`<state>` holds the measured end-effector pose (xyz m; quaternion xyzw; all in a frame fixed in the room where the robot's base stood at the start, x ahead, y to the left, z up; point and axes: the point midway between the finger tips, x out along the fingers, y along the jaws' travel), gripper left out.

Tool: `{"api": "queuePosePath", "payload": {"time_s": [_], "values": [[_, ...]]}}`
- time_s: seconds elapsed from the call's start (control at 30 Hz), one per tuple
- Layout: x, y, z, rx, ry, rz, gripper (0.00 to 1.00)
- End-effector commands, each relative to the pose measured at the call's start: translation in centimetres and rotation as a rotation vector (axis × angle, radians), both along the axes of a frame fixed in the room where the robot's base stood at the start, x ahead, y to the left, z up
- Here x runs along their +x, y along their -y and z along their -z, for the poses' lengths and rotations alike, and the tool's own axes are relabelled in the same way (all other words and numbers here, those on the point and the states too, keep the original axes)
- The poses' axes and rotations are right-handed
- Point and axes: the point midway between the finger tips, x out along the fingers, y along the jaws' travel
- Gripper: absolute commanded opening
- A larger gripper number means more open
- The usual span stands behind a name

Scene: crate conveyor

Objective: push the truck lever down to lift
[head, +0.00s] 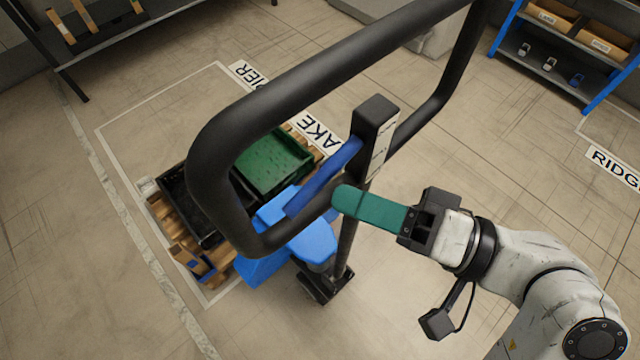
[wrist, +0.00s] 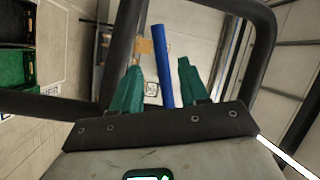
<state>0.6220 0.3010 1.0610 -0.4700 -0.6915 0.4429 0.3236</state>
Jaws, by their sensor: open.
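The truck lever (head: 325,177) is a blue bar slanting down to the left from the black control head (head: 374,130) inside the truck's black loop handle (head: 215,170). The blue lever also shows in the wrist view (wrist: 163,65), upright between my two green fingers. My gripper (head: 340,197) reaches in from the right, its green fingertips close to the lever. In the wrist view my gripper (wrist: 158,85) has its fingers apart, one on each side of the lever. I cannot tell whether a finger touches it. The blue truck body (head: 300,240) stands below.
A wooden pallet (head: 185,245) carries a black crate (head: 180,200) and a green crate (head: 262,170) beyond the handle. A shelf with bins (head: 560,60) stands at the top right, a dark rack (head: 110,40) at the top left.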

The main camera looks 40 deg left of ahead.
Motion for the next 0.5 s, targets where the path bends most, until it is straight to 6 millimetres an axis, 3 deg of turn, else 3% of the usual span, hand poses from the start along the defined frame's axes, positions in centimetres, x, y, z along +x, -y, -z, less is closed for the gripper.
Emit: {"api": "queuePosePath", "payload": {"time_s": [0.2,0.5], "values": [[1.0,2.5,0.1,0.0,0.001,0.002,0.44],[1.1,3.0,0.1,0.0,0.001,-0.001,0.44]]}}
